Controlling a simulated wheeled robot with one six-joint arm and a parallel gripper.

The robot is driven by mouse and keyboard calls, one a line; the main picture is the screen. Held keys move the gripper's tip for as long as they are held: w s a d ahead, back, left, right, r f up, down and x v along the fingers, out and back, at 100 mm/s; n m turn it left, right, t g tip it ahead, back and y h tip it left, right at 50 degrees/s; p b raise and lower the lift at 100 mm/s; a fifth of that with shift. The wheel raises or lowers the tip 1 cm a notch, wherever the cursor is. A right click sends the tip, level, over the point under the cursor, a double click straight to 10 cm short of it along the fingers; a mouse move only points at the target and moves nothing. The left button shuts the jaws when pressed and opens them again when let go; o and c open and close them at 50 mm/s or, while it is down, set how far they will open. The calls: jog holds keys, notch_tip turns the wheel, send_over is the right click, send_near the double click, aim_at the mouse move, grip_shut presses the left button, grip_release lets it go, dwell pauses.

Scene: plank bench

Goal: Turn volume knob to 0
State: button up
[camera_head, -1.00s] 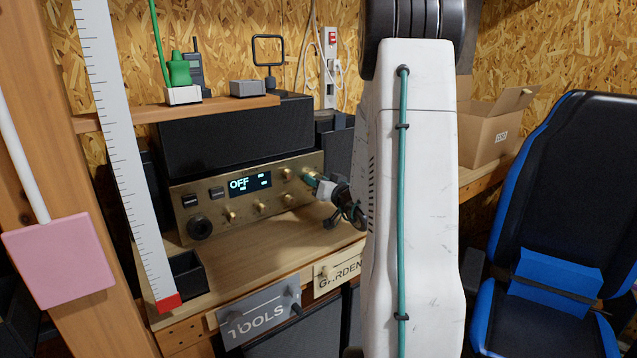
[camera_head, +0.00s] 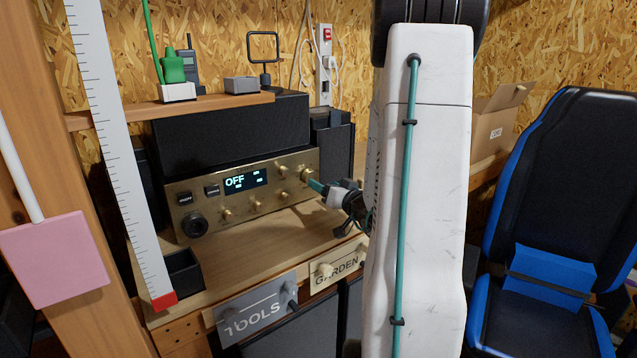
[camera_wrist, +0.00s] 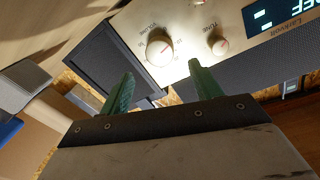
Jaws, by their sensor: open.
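The brass-faced radio (camera_head: 240,194) stands on the bench with several knobs, and its display (camera_head: 245,180) reads OFF. In the head view a knob at the panel's right end (camera_head: 307,174) is close to my fingertips. My gripper (camera_wrist: 161,70) is open and empty. Its green fingers point at the volume knob, one to each side in the wrist picture, with the tips seemingly just short of it. My gripper (camera_head: 317,186) also shows in the head view.
The smaller TUNE knob (camera_wrist: 218,44) is beside the volume knob. A black box (camera_head: 230,132) sits on the radio under a wooden shelf (camera_head: 110,118). The TOOLS drawer (camera_head: 256,310) and GARDEN drawer (camera_head: 337,267) are below. A blue-black chair (camera_head: 560,200) stands right.

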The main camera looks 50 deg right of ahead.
jog(key=shift+s+a, duration=0.25)
jog(key=shift+s, duration=0.45)
